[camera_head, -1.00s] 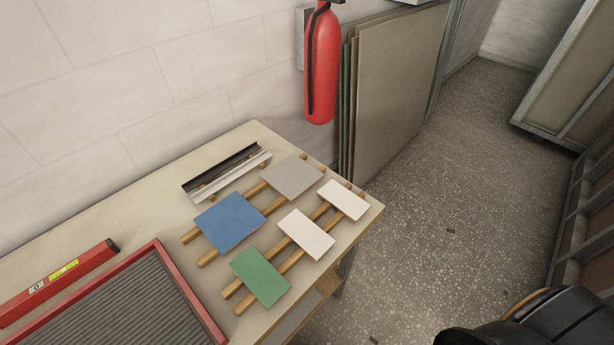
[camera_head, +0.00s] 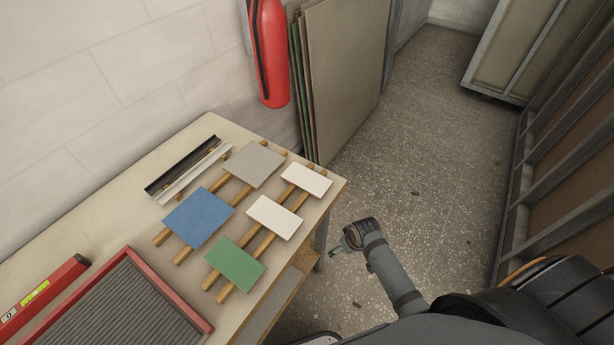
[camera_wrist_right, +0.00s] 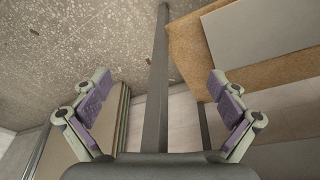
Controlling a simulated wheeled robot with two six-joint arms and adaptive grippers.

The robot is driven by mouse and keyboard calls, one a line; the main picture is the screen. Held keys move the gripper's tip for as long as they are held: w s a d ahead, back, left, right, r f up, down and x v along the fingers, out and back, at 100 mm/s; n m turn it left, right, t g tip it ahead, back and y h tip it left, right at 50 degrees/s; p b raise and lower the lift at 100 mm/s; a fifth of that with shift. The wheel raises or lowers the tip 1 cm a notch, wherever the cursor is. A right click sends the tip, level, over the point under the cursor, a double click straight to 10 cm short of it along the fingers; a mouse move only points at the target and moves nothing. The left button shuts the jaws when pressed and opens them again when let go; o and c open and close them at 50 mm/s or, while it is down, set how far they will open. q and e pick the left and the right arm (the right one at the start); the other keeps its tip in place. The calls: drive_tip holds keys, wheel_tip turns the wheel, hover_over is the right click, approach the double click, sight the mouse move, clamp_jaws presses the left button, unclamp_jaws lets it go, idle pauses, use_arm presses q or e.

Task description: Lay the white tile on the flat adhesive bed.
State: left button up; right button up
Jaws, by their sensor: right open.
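Two whitish rectangular tiles lie on wooden strips on the table: one (camera_head: 306,179) near the far right corner, the other (camera_head: 274,217) nearer to me. I cannot tell which is meant. A red-framed tray (camera_head: 203,334) with a grey ridged bed (camera_head: 115,305) is at the table's front left; no plainly flat bed is visible. My right gripper (camera_head: 337,253) is beside the table's right edge, over the floor, apart from the tiles. In the right wrist view it (camera_wrist_right: 159,88) is open and empty. My left gripper is not in view.
Blue (camera_head: 199,217), grey (camera_head: 255,164) and green (camera_head: 234,264) tiles share the strips. Dark and pale metal profiles (camera_head: 188,169) lie behind them. A red level (camera_head: 45,293) lies by the tray.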

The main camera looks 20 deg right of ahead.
drive_tip(key=w+a+r+n, duration=0.1)
drive_tip(key=w+r, duration=0.1)
drive_tip(key=r, duration=0.6)
drive_tip(key=w+a+r+n, duration=0.1)
drive_tip(key=w+r, duration=0.1)
drive_tip(key=r, duration=0.6)
drive_tip(key=n+y+p, duration=0.1)
drive_tip(key=n+y, duration=0.2)
drive_tip(key=n, duration=0.1)
approach(307, 179)
drive_tip(key=shift+w+a+f+t, duration=0.15)
drive_tip(key=shift+a+f, duration=0.1)
drive_tip(key=shift+f, duration=0.3)
drive_tip(key=shift+w+a+f+t, duration=0.15)
drive_tip(key=shift+a+f, duration=0.1)
drive_tip(key=shift+f, duration=0.3)
drive_tip(key=shift+a+f+p, duration=0.1)
drive_tip(key=shift+f+p, duration=0.15)
drive_tip(key=shift+p, duration=0.2)
drive_tip(key=x, duration=0.4)
drive_tip(key=shift+f+p, duration=0.35)
drive_tip(key=c, duration=1.4)
